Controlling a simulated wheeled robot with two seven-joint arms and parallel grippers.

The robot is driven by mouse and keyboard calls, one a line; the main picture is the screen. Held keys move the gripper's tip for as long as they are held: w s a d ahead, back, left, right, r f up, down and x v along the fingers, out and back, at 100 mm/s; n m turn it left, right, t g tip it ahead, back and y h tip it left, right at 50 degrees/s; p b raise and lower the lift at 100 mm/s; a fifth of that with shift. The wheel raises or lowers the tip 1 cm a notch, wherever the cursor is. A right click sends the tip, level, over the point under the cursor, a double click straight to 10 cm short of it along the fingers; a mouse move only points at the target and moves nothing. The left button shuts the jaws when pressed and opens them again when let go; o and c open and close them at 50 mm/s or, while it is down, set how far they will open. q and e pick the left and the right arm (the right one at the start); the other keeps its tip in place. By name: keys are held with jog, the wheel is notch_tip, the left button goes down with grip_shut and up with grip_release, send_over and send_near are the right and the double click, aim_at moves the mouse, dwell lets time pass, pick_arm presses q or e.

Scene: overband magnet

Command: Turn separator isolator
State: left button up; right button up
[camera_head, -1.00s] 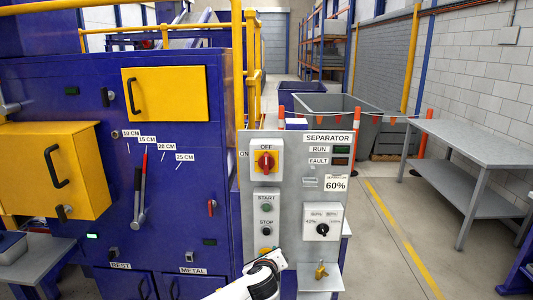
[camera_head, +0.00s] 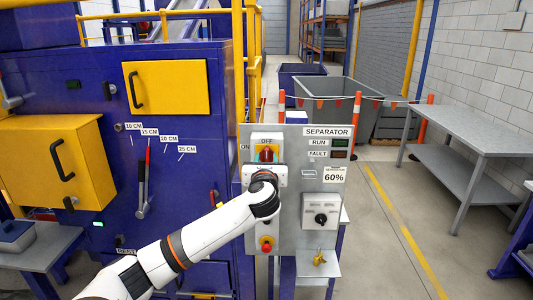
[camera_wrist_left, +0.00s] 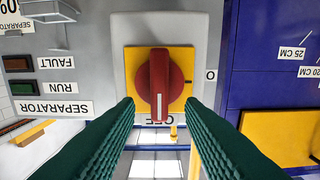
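The separator isolator is a red rotary handle (camera_head: 266,154) on a yellow plate in a grey box, on the separator panel (camera_head: 290,206). The handle stands upright with its end at the OFF label. The wrist view, upside down, shows the red handle (camera_wrist_left: 159,85) with its white mark toward OFF. My left gripper (camera_wrist_left: 160,103) is open, its two green fingers on either side of the handle's lower end in that view, with gaps visible; I cannot tell whether they touch it. In the head view my left gripper (camera_head: 265,172) covers the box's lower part. My right gripper is not in view.
Below my left gripper is a red button (camera_head: 266,243). A percentage dial (camera_head: 320,218) and a brass padlock (camera_head: 320,257) are right of my arm. A blue machine (camera_head: 190,200) with yellow doors stands left. A grey bench (camera_head: 478,138) stands right; the aisle floor is clear.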

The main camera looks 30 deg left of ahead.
aim_at(262, 155)
pick_arm(q)
jog(key=shift+x, duration=1.3)
jog(key=shift+c, duration=0.3)
grip_shut()
jog(key=shift+n, duration=0.3)
jog(key=n, duration=0.3)
jog(key=shift+s+a+f+n, duration=0.1)
jog(key=shift+s+a+n, duration=0.05)
jog(key=shift+n, duration=0.15)
jog(key=shift+s+a+f+n+b, duration=0.2)
jog(key=shift+n+b, duration=0.25)
jog(key=shift+n, duration=1.8)
jog(key=shift+w+a+f+n+b, duration=0.1)
jog(key=shift+f+n+b, duration=0.25)
jog(key=shift+n, duration=1.95)
jog(key=shift+s+a+f+n+b, duration=0.15)
jog(key=shift+n+b, duration=0.4)
jog(key=shift+n, duration=1.7)
